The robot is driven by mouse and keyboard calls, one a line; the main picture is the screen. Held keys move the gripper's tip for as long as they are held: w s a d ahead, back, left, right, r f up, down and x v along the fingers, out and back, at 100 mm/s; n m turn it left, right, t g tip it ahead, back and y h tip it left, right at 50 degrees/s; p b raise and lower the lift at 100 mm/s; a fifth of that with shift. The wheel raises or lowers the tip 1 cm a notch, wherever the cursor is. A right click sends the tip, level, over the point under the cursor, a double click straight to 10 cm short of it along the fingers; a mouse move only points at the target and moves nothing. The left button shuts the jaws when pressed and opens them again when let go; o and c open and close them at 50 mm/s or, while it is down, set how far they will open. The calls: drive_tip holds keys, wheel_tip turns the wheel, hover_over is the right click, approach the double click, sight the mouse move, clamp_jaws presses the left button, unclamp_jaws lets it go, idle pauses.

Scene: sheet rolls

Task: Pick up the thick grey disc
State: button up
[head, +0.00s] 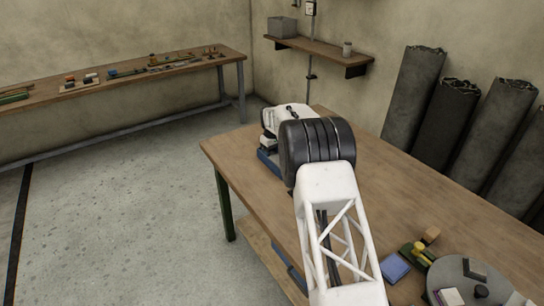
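A small dark grey round piece (481,291) lies on a large flat grey round plate (447,272) at the bottom right of the head view. The small piece looks like the thick grey disc, but it is too small here to judge its thickness. My arm reaches up the middle of the view, far to the left of the plate. The white end of my arm shows beyond its black joint, over the table's far left part. My gripper's fingertips are hidden, so I cannot see whether they hold anything.
Also on the plate are a dark block (474,268) and a pale block (450,297). A blue block (395,268) and a yellow-and-green item (417,252) lie beside it on the wooden table (400,190). Dark sheet rolls (412,95) lean against the wall behind.

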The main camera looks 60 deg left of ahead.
sight(272, 153)
idle(0.4)
drive_tip(key=c, duration=1)
drive_tip(key=shift+r, duration=0.15)
wheel_tip(272, 153, up, 10)
idle(0.7)
